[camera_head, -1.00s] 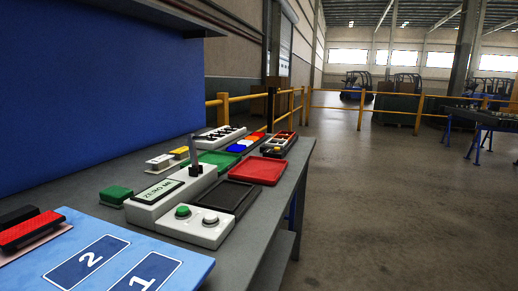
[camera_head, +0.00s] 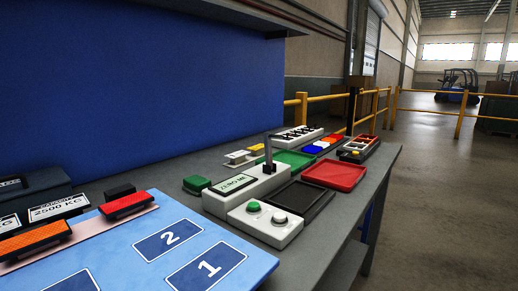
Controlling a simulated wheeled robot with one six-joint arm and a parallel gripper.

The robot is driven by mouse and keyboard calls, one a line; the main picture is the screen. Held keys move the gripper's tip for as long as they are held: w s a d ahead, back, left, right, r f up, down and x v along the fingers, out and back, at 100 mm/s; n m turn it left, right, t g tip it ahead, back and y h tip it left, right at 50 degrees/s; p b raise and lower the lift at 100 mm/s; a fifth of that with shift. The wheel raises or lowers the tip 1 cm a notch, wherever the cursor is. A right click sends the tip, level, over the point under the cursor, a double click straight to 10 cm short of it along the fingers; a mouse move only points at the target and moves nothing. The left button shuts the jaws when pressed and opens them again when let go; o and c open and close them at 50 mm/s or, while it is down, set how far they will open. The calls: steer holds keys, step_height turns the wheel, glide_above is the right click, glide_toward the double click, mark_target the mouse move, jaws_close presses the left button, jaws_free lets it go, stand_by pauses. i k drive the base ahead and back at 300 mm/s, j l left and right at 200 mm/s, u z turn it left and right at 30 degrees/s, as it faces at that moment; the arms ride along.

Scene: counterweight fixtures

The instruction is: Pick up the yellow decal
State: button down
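I cannot tell for sure which thing is the yellow decal. A small yellow piece (camera_head: 256,148) lies near the back of the workbench, behind the green tray. Another small yellow spot (camera_head: 356,153) shows in the dark compartment box (camera_head: 372,146) at the far right end. My gripper is not in view.
The workbench (camera_head: 345,222) holds a blue board (camera_head: 125,237) marked 1 and 2, a white unit (camera_head: 245,190) with an upright post, a button box (camera_head: 265,221), and green (camera_head: 290,158), red (camera_head: 334,175) and black (camera_head: 297,200) trays. Open floor (camera_head: 450,200) lies to the right.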

mark_target(261, 146)
steer(key=i+l+u, duration=0.1)
steer(key=i+l, duration=0.2)
steer(key=i+l+u, duration=0.15)
steer(key=l, duration=0.25)
steer(key=i+l+u, duration=0.1)
steer(key=i+l, duration=0.25)
steer(key=i+l+u, duration=0.15)
steer(key=l, duration=0.3)
steer(key=i+l+u, duration=0.1)
steer(key=i+l, duration=0.25)
steer(key=i+l+u, duration=0.1)
steer(key=l, duration=0.45)
steer(key=i+l+u, duration=0.15)
steer(key=l, duration=0.3)
steer(key=i+l+u, duration=0.1)
steer(key=i+l, duration=0.2)
steer(key=l, duration=0.2)
